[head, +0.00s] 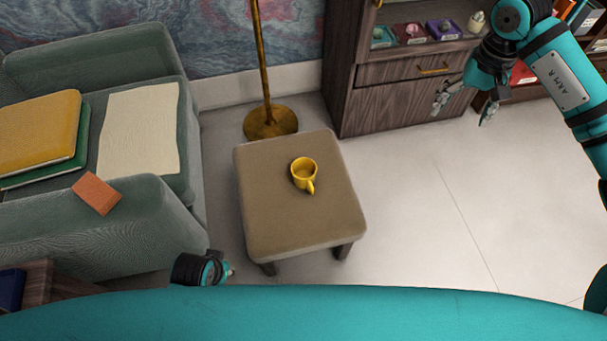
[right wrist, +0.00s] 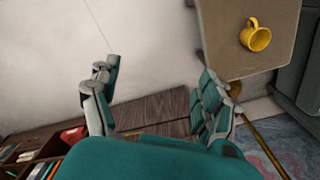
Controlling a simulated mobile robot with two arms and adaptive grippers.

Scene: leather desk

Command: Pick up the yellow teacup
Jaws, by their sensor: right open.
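The yellow teacup (head: 303,174) stands upright on a brown cushioned stool (head: 268,222) in the middle of the head view. Its handle points toward the bottom of that view. My right gripper (head: 463,111) is open and empty at the upper right, well apart from the cup and in front of the dark cabinet. In the right wrist view the cup (right wrist: 255,37) shows at the upper right, beyond the spread fingers (right wrist: 162,100). My left gripper (head: 222,272) shows only in part at the lower left, below the stool, and its jaws are too small to read.
A brass lamp stand (head: 270,122) is behind the stool. A dark wood cabinet (head: 390,105) stands at the back. The pale floor (head: 430,210) right of the stool is clear.

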